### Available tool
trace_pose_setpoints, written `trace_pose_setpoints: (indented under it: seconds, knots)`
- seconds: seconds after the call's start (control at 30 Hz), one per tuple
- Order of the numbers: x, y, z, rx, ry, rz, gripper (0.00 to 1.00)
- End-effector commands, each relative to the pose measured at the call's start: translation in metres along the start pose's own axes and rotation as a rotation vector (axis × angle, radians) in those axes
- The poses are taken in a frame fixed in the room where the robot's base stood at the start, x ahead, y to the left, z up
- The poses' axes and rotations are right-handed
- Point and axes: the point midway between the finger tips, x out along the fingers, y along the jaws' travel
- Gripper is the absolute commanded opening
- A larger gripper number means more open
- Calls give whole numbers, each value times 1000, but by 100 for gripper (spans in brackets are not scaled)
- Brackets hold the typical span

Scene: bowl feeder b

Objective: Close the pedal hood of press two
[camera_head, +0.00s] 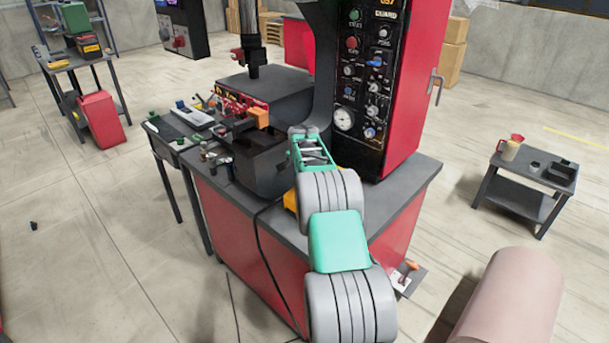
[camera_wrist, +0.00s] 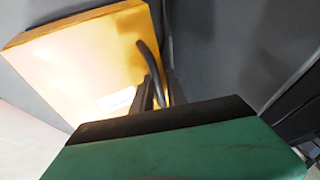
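A yellow box-like cover with a white label (camera_wrist: 95,60) fills the upper left of the wrist view; I take it for the pedal hood, but cannot be sure. A small yellow piece (camera_head: 290,200) shows at the bench edge in the head view, mostly hidden behind my arm. My gripper (camera_wrist: 157,95) has its dark fingers close together in front of the yellow cover. In the head view my arm hides the fingertips. The press (camera_head: 345,70) stands on the red bench, with a dark control panel.
The grey bench top (camera_head: 400,190) carries several small tools and parts at left. A small table (camera_head: 520,195) with a jug stands at right. A red container (camera_head: 102,120) stands on the floor at left. The floor at front left is mostly clear.

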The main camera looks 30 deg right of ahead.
Motion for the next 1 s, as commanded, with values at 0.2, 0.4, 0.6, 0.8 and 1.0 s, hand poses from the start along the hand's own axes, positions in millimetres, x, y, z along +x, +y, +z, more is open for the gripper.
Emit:
trace_pose_setpoints:
  seconds: [0.2,0.4,0.6,0.8,1.0]
  knots:
    - [2,2,1,2,-2,5,20]
    - [-3,2,0,2,-1,4,20]
    - [-40,1,0,2,2,0,20]
    - [-72,1,1,0,0,1,20]
    - [-78,0,1,0,0,1,20]
